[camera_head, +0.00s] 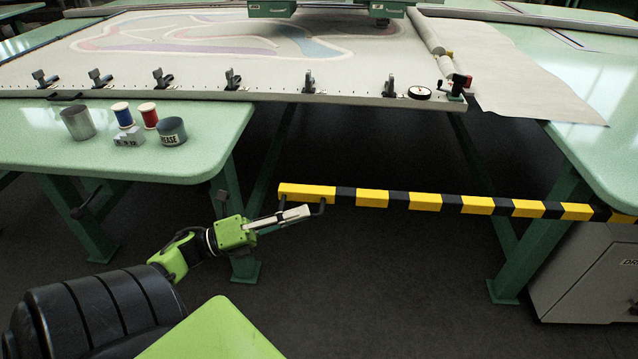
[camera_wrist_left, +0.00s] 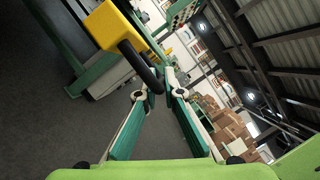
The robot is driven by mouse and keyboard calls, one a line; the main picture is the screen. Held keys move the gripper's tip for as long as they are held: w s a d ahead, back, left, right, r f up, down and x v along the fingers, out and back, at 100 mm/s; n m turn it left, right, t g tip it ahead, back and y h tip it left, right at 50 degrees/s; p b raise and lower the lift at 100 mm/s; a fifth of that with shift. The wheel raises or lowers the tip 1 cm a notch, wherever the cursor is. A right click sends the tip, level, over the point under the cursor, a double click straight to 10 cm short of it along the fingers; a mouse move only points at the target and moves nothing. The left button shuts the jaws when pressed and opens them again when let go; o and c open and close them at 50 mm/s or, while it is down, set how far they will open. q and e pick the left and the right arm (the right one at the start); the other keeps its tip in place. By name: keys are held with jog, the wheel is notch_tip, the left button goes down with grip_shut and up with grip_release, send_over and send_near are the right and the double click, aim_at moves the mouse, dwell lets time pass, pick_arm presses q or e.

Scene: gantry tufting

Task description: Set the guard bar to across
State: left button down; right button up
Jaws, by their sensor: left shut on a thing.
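The guard bar (camera_head: 372,198) is a long yellow and black striped bar. A dark looped handle (camera_wrist_left: 139,64) hangs under that end. My left gripper (camera_head: 304,212) is shut on this handle, with its fingertips (camera_wrist_left: 157,88) around the loop's lower part. Whether the bar's left end rests in a holder I cannot tell. My right gripper is not in view.
The left table (camera_head: 215,118) carries a metal cup (camera_head: 77,123), two thread spools and a dark grease pot (camera_head: 172,132). The tufting frame with clamps (camera_head: 232,79) lies behind. A grey cabinet (camera_head: 585,275) stands at right. The floor below the bar is clear.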

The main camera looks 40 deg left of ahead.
pick_arm(q)
jog(key=shift+s+a, duration=0.35)
jog(key=shift+a, duration=0.1)
jog(key=c, duration=2.2)
grip_release()
jog(key=shift+o, duration=0.2)
jog(key=v, duration=1.2)
